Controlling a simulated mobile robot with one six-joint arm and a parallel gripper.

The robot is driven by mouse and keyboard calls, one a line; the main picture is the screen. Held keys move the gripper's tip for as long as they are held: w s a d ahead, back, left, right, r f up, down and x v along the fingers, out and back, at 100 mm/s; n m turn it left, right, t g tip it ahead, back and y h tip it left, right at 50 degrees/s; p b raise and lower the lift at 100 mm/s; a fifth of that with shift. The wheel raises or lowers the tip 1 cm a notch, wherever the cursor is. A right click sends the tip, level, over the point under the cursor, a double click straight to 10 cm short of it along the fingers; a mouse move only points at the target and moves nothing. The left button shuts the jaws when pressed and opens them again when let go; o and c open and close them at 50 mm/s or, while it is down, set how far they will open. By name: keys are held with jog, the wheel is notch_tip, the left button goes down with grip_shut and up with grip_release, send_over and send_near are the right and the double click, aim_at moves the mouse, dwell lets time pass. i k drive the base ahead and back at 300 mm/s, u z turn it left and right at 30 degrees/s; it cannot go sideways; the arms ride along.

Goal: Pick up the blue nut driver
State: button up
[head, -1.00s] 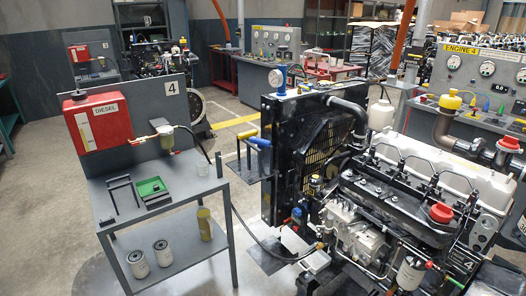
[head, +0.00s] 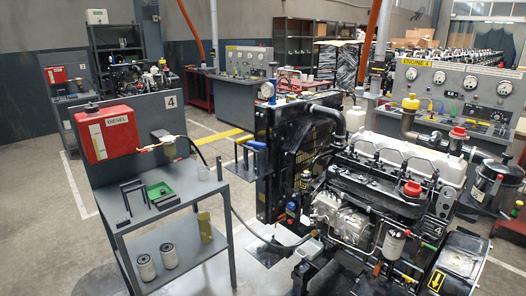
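A blue handle (head: 256,145), which looks like the blue nut driver, sits at the small dark rack (head: 250,160) beside the left side of the black radiator (head: 270,170). A yellow handle (head: 241,139) shows just behind and left of it. The lower part of the blue tool is too small to make out. My gripper is not in this view.
The diesel engine (head: 380,180) stands right of the rack. A grey two-shelf bench (head: 185,205) with a red diesel tank (head: 103,130), a green tray (head: 159,190) and filters (head: 147,268) stands to the left. Open floor (head: 45,240) lies left of the bench.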

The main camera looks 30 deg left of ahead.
aim_at(256, 145)
jog(key=z, duration=0.8)
jog(key=k, duration=0.2)
jog(key=u, duration=3.3)
jog(key=i, duration=1.65)
